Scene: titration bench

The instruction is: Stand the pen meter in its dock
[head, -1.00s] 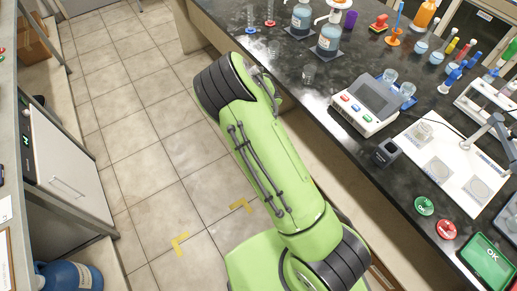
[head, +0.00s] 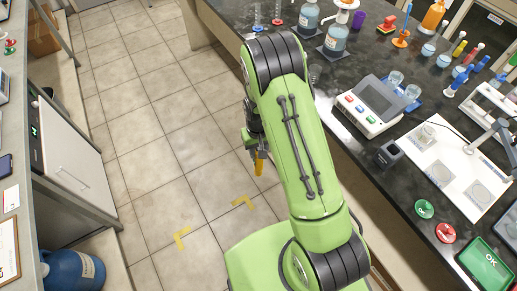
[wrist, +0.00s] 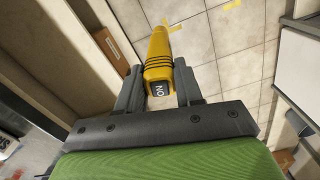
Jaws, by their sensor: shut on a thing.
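The yellow pen meter (wrist: 158,55) is between the fingers of my gripper (wrist: 158,86) in the wrist view. Its dark end marked "ON" faces the camera, and its body points away over the floor. In the head view the pen meter (head: 259,164) hangs below my gripper (head: 254,148), left of my green arm and off the bench edge. My gripper is shut on it. A small dark block with a slot, which looks like the dock (head: 389,153), stands on the black bench at the right, near its front edge and apart from the gripper.
A white instrument with a screen (head: 369,105) stands behind the dock. A white board (head: 450,170) lies to its right. Green (head: 424,209) and red (head: 445,232) buttons are nearer the front. Bottles (head: 335,40) stand at the back. Tiled floor (head: 150,150) is open at left.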

